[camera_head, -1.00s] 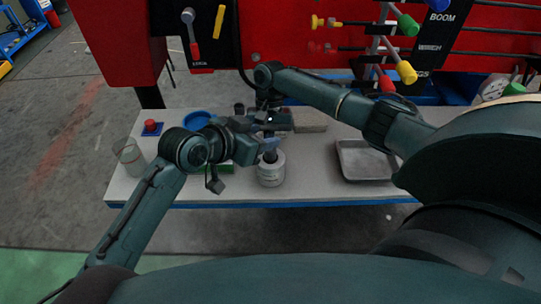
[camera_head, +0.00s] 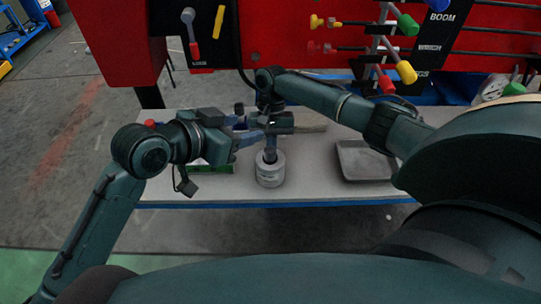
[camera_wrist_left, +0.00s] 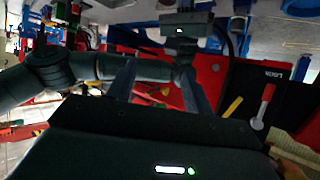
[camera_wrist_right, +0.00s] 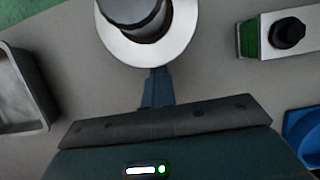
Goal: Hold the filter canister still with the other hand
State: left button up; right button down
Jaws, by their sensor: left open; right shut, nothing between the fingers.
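The filter canister (camera_head: 270,174) is a white, grey-topped cylinder standing upright on the table. My right gripper (camera_head: 270,156) points down over it; its fingers are shut and empty. In the right wrist view the canister (camera_wrist_right: 177,49) is at the top, and the right fingertips (camera_wrist_right: 158,72) overlap its near rim; I cannot tell if they touch. My left gripper (camera_head: 254,131) is level, just left of the right wrist and above the canister. In the left wrist view its fingers (camera_wrist_left: 160,78) are open with nothing held, and my right arm shows behind them.
A grey metal tray (camera_head: 365,162) lies right of the canister. A red panel with levers (camera_head: 300,30) stands behind the table. The table's front strip is clear.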

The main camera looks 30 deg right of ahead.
pick_arm(q)
jog(key=v, duration=0.8)
jog(key=shift+r, duration=0.15)
pick_arm(e)
jog(key=c, duration=2.2)
grip_release()
jog(key=c, duration=1.7)
grip_release()
jog(key=v, duration=1.2)
pick_arm(q)
jog(key=shift+a, duration=0.1)
pick_arm(e)
jog(key=shift+a, duration=0.1)
